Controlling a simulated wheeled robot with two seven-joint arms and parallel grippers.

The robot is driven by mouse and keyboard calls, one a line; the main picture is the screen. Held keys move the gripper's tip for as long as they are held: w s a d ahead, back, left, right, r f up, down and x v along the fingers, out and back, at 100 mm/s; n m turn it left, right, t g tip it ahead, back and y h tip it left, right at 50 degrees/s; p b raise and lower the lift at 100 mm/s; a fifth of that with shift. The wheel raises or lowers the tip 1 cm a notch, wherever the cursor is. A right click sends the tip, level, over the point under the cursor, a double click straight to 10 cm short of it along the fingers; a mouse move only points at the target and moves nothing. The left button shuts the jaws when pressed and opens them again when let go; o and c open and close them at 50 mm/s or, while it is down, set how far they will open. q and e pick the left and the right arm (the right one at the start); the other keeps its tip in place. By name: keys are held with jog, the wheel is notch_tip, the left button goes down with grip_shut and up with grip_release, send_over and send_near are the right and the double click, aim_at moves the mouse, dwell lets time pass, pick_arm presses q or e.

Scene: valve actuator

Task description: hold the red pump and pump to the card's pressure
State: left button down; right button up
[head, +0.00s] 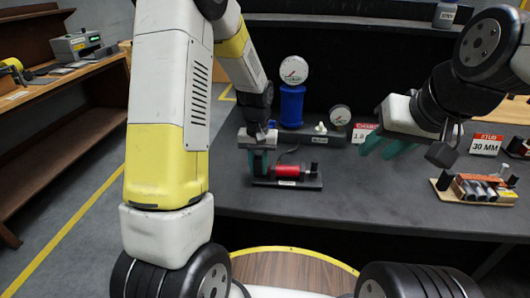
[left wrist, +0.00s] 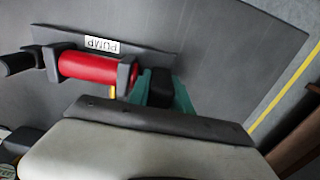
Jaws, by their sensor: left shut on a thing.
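The red pump (head: 287,171) lies on a dark base on the table, with a black handle (head: 313,168) at its right end. In the left wrist view the red pump (left wrist: 92,67) has a PUMP label. My left gripper (head: 259,164) is at the pump's left end, its green fingers (left wrist: 163,92) shut on a black block (left wrist: 159,85) beside the red barrel. A white card (head: 365,132) with a red top reads CHARGE; its number is partly hidden by my right gripper. My right gripper (head: 387,146) is open and empty above the table, right of the pump.
A blue cylinder (head: 291,106) with a round gauge (head: 293,70) stands behind the pump. A smaller gauge (head: 340,116) sits on a dark block. At right are a STUB 30 MM card (head: 486,145) and a tray (head: 470,199) of parts. The front middle of the table is clear.

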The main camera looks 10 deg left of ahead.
jog(key=shift+s, duration=0.1)
dwell(2.6)
jog(key=shift+o, duration=0.8)
jog(key=w+a+f+m+g+y, duration=0.1)
jog(key=a+f+m+g+y, duration=0.7)
jog(key=a+f+m+y, duration=0.25)
jog(key=m+t, duration=1.4)
jog(key=m, duration=0.3)
send_near(314, 169)
jog(key=shift+w+a+r+n+y, duration=0.15)
jog(key=shift+w+r+y, duration=0.1)
jog(key=shift+w, duration=0.25)
jog(key=shift+w+a+r+n+y, duration=0.15)
jog(key=shift+w+r, duration=0.1)
jog(key=shift+w, duration=0.2)
jog(key=shift+w+a+f, duration=0.1)
jog(key=shift+w, duration=0.1)
jog(key=x, duration=1.1)
jog(key=shift+w+a, duration=0.15)
